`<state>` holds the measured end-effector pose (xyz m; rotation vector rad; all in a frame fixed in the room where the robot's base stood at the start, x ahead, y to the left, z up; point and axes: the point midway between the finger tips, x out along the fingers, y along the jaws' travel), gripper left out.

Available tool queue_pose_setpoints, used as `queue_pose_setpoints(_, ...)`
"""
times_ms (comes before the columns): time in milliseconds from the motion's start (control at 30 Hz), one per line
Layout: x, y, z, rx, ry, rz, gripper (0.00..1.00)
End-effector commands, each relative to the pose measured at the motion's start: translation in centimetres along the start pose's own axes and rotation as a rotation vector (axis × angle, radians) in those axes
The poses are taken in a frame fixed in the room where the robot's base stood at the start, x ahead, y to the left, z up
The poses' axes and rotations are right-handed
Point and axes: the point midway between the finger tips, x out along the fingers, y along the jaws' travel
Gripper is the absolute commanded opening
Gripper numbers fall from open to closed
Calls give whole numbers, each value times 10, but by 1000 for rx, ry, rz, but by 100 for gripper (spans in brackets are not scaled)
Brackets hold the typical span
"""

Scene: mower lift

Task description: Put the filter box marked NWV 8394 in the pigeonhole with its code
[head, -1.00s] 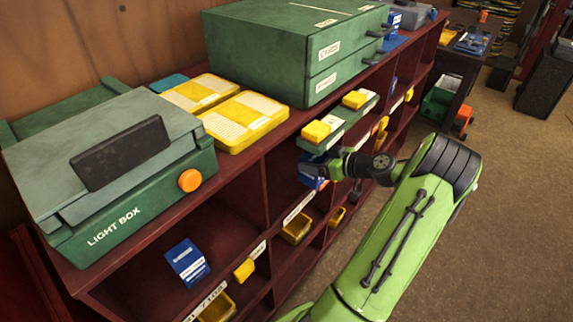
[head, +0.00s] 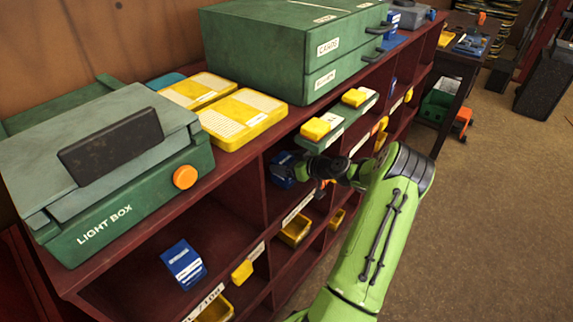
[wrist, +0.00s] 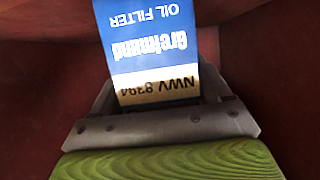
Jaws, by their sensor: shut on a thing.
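The filter box, blue and white with a tan band reading NWV 8394 upside down, fills the upper middle of the wrist view (wrist: 158,45). My gripper (wrist: 158,95) is shut on it, with a grey finger on either side of the box. In the head view my gripper (head: 290,163) reaches into an upper pigeonhole of the dark red shelf (head: 235,180). Only a small blue part of the box (head: 281,177) shows there. The label of this pigeonhole cannot be read. Dark red surfaces surround the box in the wrist view.
Another blue box (head: 183,264) lies in the pigeonhole to the left. Yellow bins (head: 295,231) sit in lower holes. A green light box (head: 110,185), yellow cases (head: 241,118) and a green cabinet (head: 290,50) stand on top. Floor to the right is open.

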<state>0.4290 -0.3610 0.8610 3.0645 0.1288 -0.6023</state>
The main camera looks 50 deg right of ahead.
Motion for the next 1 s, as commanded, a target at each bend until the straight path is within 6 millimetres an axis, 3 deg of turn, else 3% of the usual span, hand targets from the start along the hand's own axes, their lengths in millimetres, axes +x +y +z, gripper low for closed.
queue_pose_setpoints(233, 0, 0, 2, -1, 1, 0, 34)
queue_pose_setpoints(267, 0, 0, 2, 0, -1, 0, 78)
queue_pose_setpoints(400, 0, 0, 1, 0, -1, 0, 100)
queue_pose_setpoints(700, -2, 0, -3, 1, -1, 1, 100)
queue_pose_setpoints(767, -13, 2, -2, 1, -3, 4, 100)
queue_pose_setpoints(1000, -78, 2, -2, 1, -3, 6, 100)
